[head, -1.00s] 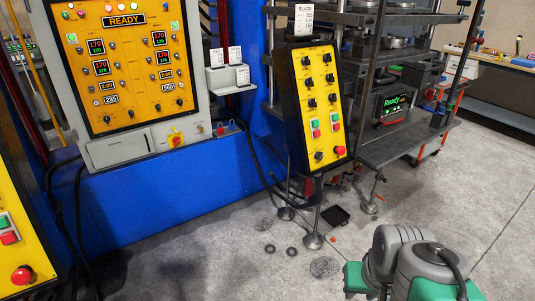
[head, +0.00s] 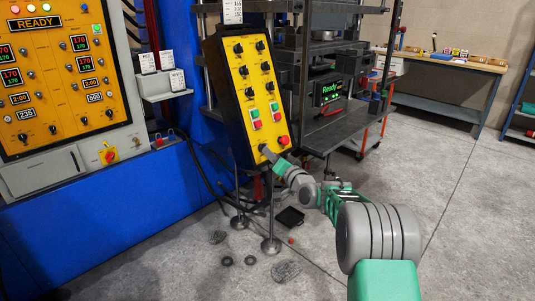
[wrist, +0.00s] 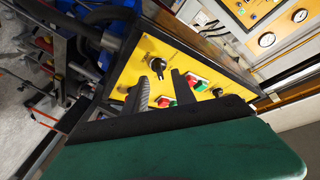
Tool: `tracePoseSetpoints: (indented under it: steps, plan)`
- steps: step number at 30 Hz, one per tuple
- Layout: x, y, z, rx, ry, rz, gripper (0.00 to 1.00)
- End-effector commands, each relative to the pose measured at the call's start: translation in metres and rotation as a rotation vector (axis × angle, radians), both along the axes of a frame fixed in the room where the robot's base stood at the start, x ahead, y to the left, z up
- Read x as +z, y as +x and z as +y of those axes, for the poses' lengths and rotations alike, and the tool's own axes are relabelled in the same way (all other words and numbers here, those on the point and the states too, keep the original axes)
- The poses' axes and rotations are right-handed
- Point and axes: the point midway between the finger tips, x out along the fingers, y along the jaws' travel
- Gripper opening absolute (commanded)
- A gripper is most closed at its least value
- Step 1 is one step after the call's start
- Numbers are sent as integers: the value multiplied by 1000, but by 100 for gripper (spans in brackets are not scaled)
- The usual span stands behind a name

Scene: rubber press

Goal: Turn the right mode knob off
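The tilted black control box has a yellow panel (head: 237,88) with several black knobs, red and green buttons and a red round button (head: 284,140) at its lower right. My gripper (head: 267,152) is at the panel's lower left, over where the lowest knob sits; that knob is hidden in the head view. In the wrist view, my gripper (wrist: 161,78) is open, with two dark fingers apart. A black knob (wrist: 157,66) on a round collar lies just beyond and between the fingertips. I cannot tell whether the fingers touch it. No label naming the right mode knob is readable.
A large yellow panel reading READY (head: 45,75) stands on the blue press frame (head: 110,205) at left. A press with a small Ready screen (head: 327,91) stands behind the box. Round stand feet (head: 271,245) and loose rings are on the floor. Open floor (head: 465,200) lies at right.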

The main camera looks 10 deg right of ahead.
Motion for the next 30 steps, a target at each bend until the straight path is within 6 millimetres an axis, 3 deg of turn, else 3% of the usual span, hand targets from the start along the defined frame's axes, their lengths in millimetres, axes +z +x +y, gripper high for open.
tracePoseSetpoints:
  steps: [6,15,27,30]
  plan:
    - [0,34,10,-1,-3,1,32]
    - [0,39,11,-2,-2,1,32]
    - [0,39,11,-3,-4,2,0]
    - [0,39,11,-3,-4,2,0]
